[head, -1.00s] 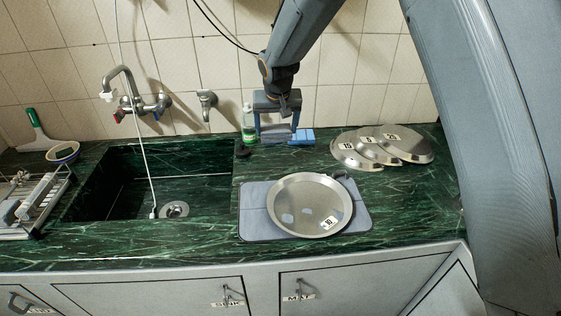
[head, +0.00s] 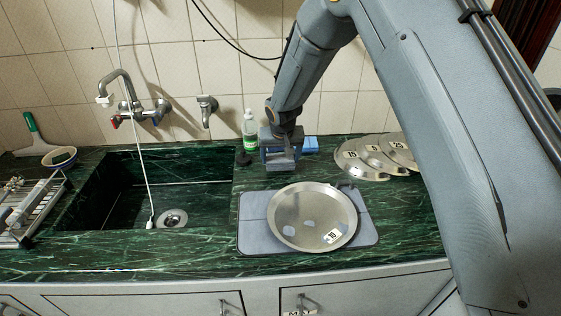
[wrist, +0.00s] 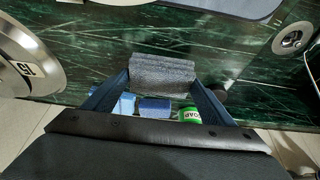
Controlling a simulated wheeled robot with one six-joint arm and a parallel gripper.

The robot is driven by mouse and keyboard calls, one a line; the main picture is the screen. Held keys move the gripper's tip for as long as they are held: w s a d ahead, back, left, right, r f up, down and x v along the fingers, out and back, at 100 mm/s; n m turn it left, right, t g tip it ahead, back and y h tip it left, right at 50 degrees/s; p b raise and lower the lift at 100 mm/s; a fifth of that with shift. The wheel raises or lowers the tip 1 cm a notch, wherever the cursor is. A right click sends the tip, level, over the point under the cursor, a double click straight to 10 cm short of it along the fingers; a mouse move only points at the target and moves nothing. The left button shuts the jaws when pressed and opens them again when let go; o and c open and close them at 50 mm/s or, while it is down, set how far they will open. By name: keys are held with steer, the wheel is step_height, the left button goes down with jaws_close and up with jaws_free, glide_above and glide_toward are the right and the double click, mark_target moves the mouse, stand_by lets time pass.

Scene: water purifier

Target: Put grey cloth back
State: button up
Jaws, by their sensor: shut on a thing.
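My gripper (head: 281,160) is shut on the grey cloth (wrist: 162,72), a speckled grey block-like piece. In the wrist view the cloth spans between the two fingertips. In the head view my gripper is low over the back of the green counter, right of the soap bottle (head: 249,132), and mostly hides the cloth. I cannot tell whether the cloth touches the counter. A blue piece (head: 311,144) lies just behind and right of my gripper. The wrist view shows two blue pieces, one at the left (wrist: 125,103) and one in the middle (wrist: 154,107).
A steel plate (head: 300,212) lies on a grey mat (head: 250,240) in front of my gripper. Several numbered lids (head: 362,163) lie at the right. The sink (head: 125,200) is at the left, and a tiled wall (head: 230,70) stands behind.

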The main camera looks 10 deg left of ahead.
steer(key=shift+f, duration=1.2)
steer(key=shift+f, duration=0.15)
steer(key=o, duration=1.1)
steer(key=shift+r, duration=0.3)
steer(key=b+v, duration=0.3)
steer(key=v, duration=0.8)
steer(key=shift+r, duration=0.35)
